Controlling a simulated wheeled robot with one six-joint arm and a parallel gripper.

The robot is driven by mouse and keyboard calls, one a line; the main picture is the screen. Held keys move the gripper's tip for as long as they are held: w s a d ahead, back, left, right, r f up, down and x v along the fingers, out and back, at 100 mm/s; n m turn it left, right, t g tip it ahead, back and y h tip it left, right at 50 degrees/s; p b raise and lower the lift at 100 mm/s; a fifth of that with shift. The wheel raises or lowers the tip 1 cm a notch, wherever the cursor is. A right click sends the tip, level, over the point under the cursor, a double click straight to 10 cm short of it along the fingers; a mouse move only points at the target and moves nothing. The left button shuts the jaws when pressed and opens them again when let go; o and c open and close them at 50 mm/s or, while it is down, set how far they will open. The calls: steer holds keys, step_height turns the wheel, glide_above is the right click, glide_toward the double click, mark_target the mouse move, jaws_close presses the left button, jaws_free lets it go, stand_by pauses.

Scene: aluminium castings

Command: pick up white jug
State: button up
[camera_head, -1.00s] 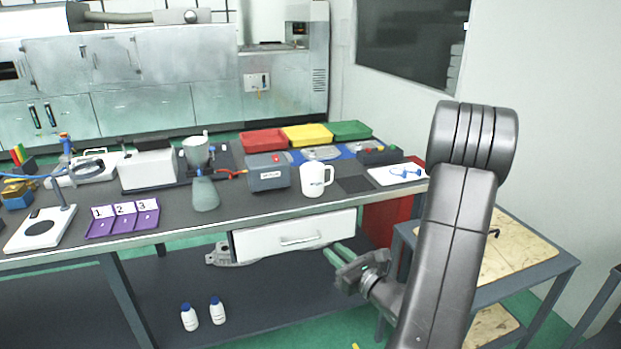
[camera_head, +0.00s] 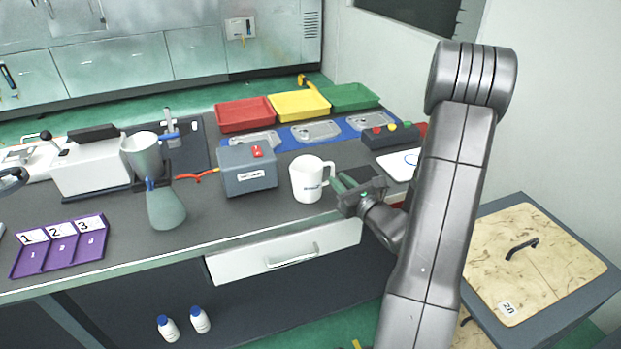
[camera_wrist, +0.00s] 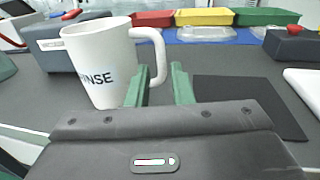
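The white jug (camera_head: 307,180) stands upright on the dark bench top, near its front edge. Its handle points right, toward my gripper (camera_head: 345,185). In the wrist view the jug (camera_wrist: 100,75) is close, with part of the word "RINSE" on its side. My gripper (camera_wrist: 165,85) has two green fingers set apart, with a gap between them. The handle's lower end is just by the left finger; I cannot tell whether they touch. Nothing is held.
A grey box (camera_head: 248,171) with a red button stands just left of the jug. Red (camera_head: 245,114), yellow (camera_head: 300,105) and green (camera_head: 350,97) trays lie behind. A button box (camera_head: 390,136) is at the right. A dark mat (camera_wrist: 245,105) lies right of my fingers.

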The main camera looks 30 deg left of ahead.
steer(key=shift+r+p+x, duration=0.1)
steer(key=shift+p+x, duration=0.3)
steer(key=shift+x, duration=1.15)
steer(key=shift+r+p+x, duration=0.15)
steer(key=shift+p+x, duration=0.25)
steer(key=shift+x, duration=1.1)
steer(key=shift+c, duration=0.2)
jaws_close()
